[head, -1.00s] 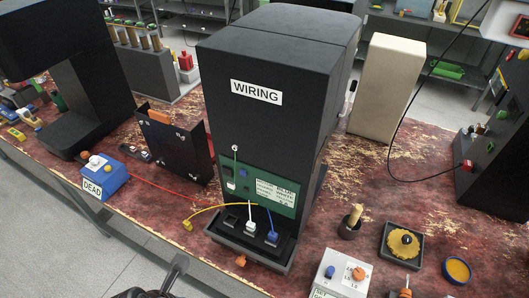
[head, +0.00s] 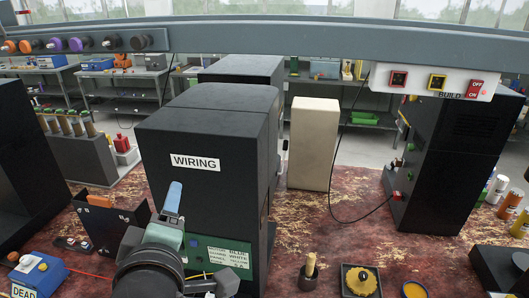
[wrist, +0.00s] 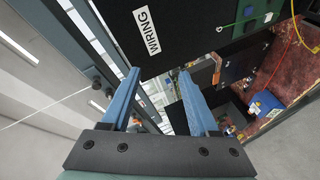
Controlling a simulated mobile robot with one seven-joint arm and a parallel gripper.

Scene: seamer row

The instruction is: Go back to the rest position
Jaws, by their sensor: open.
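My gripper (head: 172,197) is raised in front of the black WIRING machine (head: 205,140) in the head view, its blue fingers pointing up. In the wrist view my gripper (wrist: 160,80) has its two blue fingers wide apart with nothing between them. The WIRING machine (wrist: 180,22) shows tilted beyond the fingers there. My arm hides part of the machine's lower front and most of its wire sockets. The green panel (head: 230,256) shows just right of my arm.
A grey rail (head: 260,42) crosses overhead, with a switch box (head: 430,82) at right. A blue DEAD box (head: 38,275) is at lower left. A dark open-topped bracket (head: 105,225) stands left of my arm. A cream block (head: 313,140) and a BUILD machine (head: 440,165) stand right.

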